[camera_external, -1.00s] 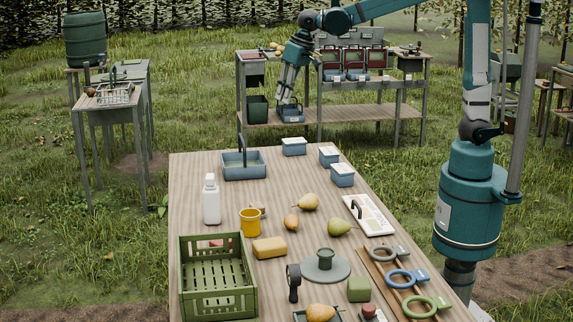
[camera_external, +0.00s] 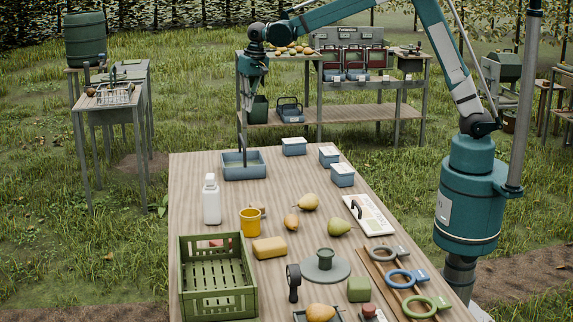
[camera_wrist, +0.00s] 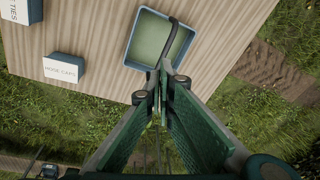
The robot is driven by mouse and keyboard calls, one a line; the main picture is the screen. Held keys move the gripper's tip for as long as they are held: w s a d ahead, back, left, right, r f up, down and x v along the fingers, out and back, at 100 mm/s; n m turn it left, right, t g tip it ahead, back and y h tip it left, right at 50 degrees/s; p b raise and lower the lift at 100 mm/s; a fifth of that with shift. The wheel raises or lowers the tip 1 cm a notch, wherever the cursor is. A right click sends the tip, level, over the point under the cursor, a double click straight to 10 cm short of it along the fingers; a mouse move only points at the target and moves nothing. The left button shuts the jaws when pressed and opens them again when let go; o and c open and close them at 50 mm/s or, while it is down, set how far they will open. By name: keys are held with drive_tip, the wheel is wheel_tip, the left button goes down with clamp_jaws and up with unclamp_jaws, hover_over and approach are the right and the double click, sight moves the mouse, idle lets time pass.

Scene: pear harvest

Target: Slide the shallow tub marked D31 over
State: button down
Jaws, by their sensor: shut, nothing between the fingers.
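A shallow blue tub (camera_external: 245,174) with a tall dark handle (camera_external: 241,143) stands near the far left corner of the wooden table. No D31 mark is readable on it. In the wrist view the tub (camera_wrist: 132,40) has a pale green inside, and its dark handle (camera_wrist: 172,40) crosses it. My gripper (camera_external: 246,118) points down behind and above the tub in the external view. In the wrist view my gripper (camera_wrist: 160,78) is shut and empty, its tips overlapping the lower end of the handle; I cannot tell if they touch.
Small labelled blue boxes (camera_external: 293,146) stand right of the tub; the wrist view shows a HOSE CAPS box (camera_wrist: 65,68). A white bottle (camera_external: 211,202) and green crate (camera_external: 249,276) stand nearer. Another blue handled tub (camera_external: 290,112) is on the back bench's shelf.

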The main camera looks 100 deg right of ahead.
drive_tip(key=w+d+f, duration=0.1)
drive_tip(key=d+f, duration=0.1)
drive_tip(key=d, duration=0.1)
drive_tip(key=w+d+f+m, duration=0.1)
drive_tip(key=d+f, duration=0.1)
drive_tip(key=d, duration=0.1)
drive_tip(key=w+d+f+m+g+p, duration=0.1)
drive_tip(key=d+f, duration=0.2)
drive_tip(key=d, duration=0.1)
drive_tip(key=d+f+m+p, duration=0.1)
drive_tip(key=d+f+m, duration=0.1)
drive_tip(key=d+f, duration=0.5)
drive_tip(key=shift+w+d+g+y, duration=0.3)
drive_tip(key=shift+d+y, duration=0.1)
drive_tip(key=shift+f, duration=0.15)
wheel_tip(320, 180, down, 9)
drive_tip(key=shift+f+b, duration=0.2)
drive_tip(key=shift+b, duration=0.25)
drive_tip(key=shift+a+f, duration=0.15)
drive_tip(key=shift+a, duration=1.1)
drive_tip(key=shift+a+f, duration=0.1)
drive_tip(key=shift+a, duration=0.7)
